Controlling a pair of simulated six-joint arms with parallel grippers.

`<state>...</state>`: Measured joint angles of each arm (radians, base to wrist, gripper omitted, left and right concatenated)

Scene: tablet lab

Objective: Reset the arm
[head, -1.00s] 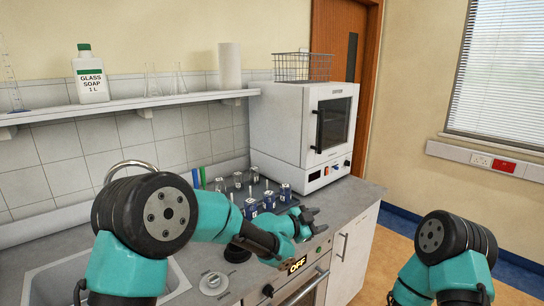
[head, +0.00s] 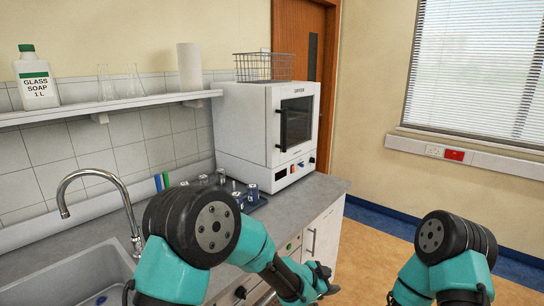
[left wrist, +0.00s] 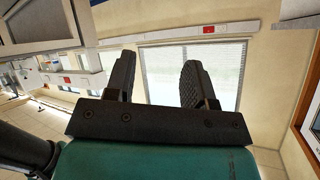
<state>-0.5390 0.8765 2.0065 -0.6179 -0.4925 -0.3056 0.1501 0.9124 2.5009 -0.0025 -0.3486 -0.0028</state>
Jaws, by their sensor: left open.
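My left arm is teal and black and comes in at the bottom of the head view. Its gripper (head: 322,279) is in front of the counter's front edge, near the white cabinet door. In the left wrist view the same gripper (left wrist: 160,85) has its two dark fingers apart with nothing between them. Behind the fingers are the window and wall. My right arm shows at the lower right of the head view, but its gripper is out of the picture.
A counter (head: 318,190) carries a white oven (head: 245,130) and a dark tray (head: 262,199) with several small vials, partly hidden by my left arm. A sink (head: 75,275) with a tap (head: 95,172) is at left. Floor (head: 375,245) is clear between counter and wall.

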